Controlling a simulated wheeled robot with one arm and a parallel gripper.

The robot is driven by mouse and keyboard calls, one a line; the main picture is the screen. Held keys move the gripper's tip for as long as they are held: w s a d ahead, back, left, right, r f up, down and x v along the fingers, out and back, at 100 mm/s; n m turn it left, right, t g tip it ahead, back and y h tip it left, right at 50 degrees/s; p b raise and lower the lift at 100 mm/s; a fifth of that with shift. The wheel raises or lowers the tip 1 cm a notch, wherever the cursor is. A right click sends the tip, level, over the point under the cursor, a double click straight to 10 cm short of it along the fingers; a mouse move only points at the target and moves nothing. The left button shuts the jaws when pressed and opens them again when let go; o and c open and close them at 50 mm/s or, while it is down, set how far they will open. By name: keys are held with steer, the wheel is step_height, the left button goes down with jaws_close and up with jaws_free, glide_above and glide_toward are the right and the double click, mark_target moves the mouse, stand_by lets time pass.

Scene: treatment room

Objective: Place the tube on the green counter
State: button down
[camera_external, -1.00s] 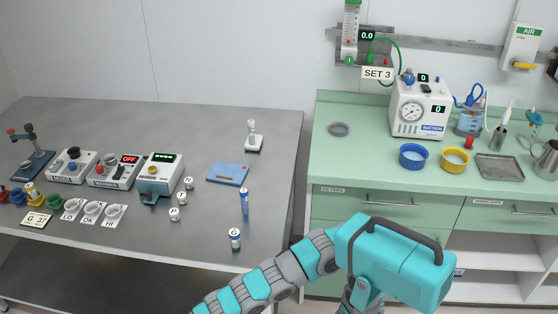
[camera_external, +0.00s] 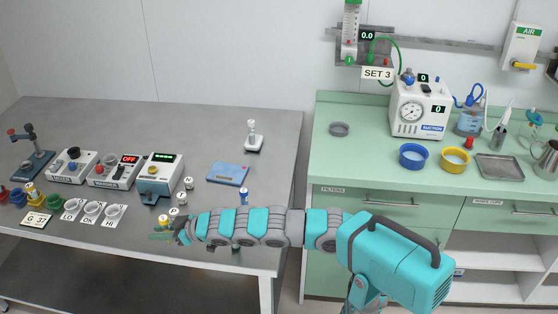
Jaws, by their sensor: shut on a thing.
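My gripper (camera_external: 168,234) is over the front of the grey metal table, left of the table's front right corner. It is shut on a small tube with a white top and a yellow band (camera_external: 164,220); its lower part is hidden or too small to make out. The green counter (camera_external: 362,156) stands to the right, apart from the gripper. Its near left top is bare around a small grey dish (camera_external: 339,129).
Small labelled jars (camera_external: 181,198) stand just behind the gripper. A blue cylinder (camera_external: 244,197) stands upright behind my arm. A blue pad (camera_external: 228,173) lies farther back. The counter holds a suction unit (camera_external: 419,108), blue bowl (camera_external: 413,157), yellow bowl (camera_external: 455,160) and tray (camera_external: 500,167).

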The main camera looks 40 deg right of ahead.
steer(key=w+d+r+m+t+h, duration=0.1)
steer(key=w+d+r+m+h, duration=0.25)
steer(key=d, duration=0.85)
steer(key=w+d+r+m+t+h, duration=0.15)
steer(key=w+d+m+h, duration=0.3)
steer(key=d, duration=0.75)
steer(key=w+d+r+m+h, duration=0.3)
steer(key=d+r+h, duration=0.1)
steer(key=d, duration=0.7)
steer(key=r+m+g+h+b, duration=0.2)
steer(key=m+g+h+b, duration=0.2)
steer(key=m+g+h, duration=0.8)
glide_above(349, 164)
steer(key=m+y, duration=0.2)
steer(key=m, duration=0.1)
steer(key=shift+g, duration=0.45)
steer(key=shift+f+b, duration=0.85)
steer(key=shift+f, duration=3.3)
steer(key=shift+s, duration=0.1)
steer(key=shift+f, duration=0.15)
steer(key=c, duration=0.7)
jaws_free()
